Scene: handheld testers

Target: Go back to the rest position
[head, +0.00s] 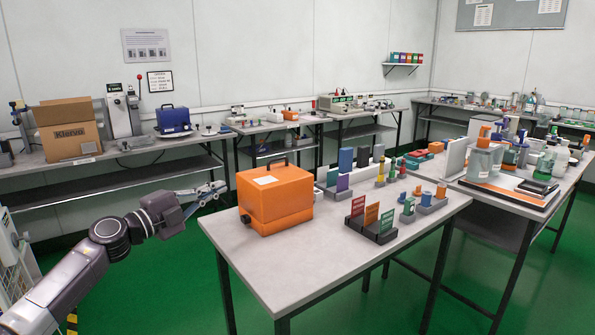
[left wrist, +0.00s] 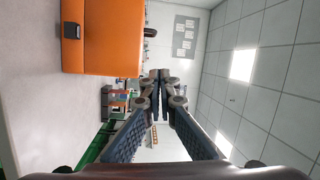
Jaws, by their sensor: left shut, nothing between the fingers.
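My left gripper (head: 214,190) reaches in from the left in the head view, in the air to the left of the near table. It is shut with nothing in it, and its fingertips (left wrist: 160,75) meet in the left wrist view. An orange case (head: 275,200) with a dark handle stands on the near table, to the right of the gripper and apart from it. The case also shows at the upper left of the left wrist view (left wrist: 100,35). My right gripper is in neither view.
The near table (head: 310,265) holds card stands (head: 370,220) and several small blocks and testers. A second table (head: 500,225) with jars adjoins at right. A wall bench (head: 70,175) carries a cardboard box (head: 68,128) and a blue case (head: 173,120). Green floor (head: 160,280) is free between.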

